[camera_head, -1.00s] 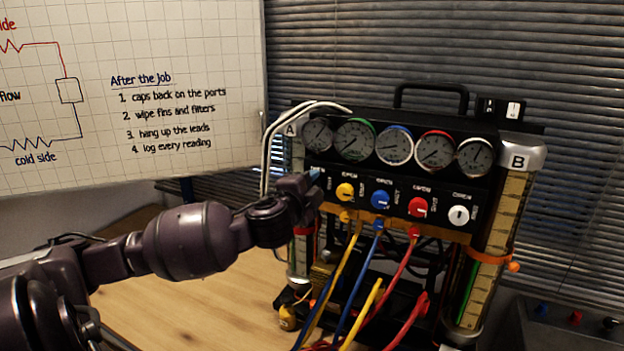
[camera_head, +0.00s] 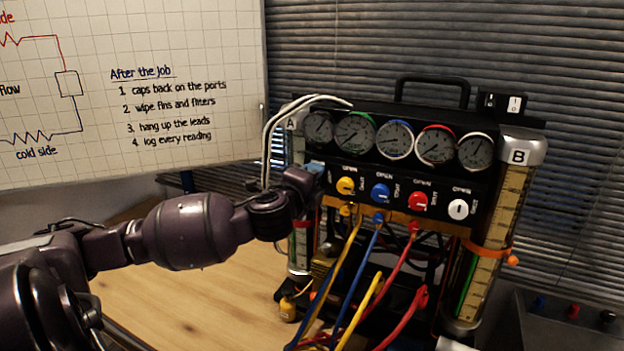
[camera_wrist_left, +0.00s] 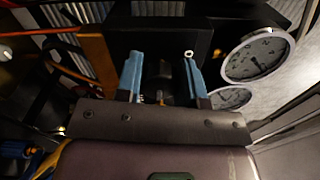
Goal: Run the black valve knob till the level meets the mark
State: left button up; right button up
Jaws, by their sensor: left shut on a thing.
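My left gripper (camera_head: 315,168) is at the left end of the gauge rig's valve row, below the leftmost gauge. In the left wrist view its two blue fingers (camera_wrist_left: 160,78) are on either side of a dark knob (camera_wrist_left: 160,70), shut on it. The knob is hidden behind the gripper in the head view. Sight tube A (camera_head: 299,250) stands partly hidden behind my arm, with a red band on it. Sight tube B (camera_head: 503,215) has an orange clip (camera_head: 490,253) and a green strip below it. I cannot read either liquid level clearly. My right gripper is not in view.
Yellow (camera_head: 345,186), blue (camera_head: 381,193), red (camera_head: 418,200) and white (camera_head: 458,209) knobs continue the row to the right. Coloured hoses (camera_head: 372,290) hang in front. White leads (camera_head: 280,125) loop by tube A. The wooden tabletop (camera_head: 190,305) is clear at front left.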

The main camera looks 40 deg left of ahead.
pick_arm(q)
jog(key=o, duration=0.9)
jog(key=b+v, duration=0.1)
jog(key=v, duration=1)
jog(key=shift+b, duration=0.4)
jog(key=shift+w, duration=0.1)
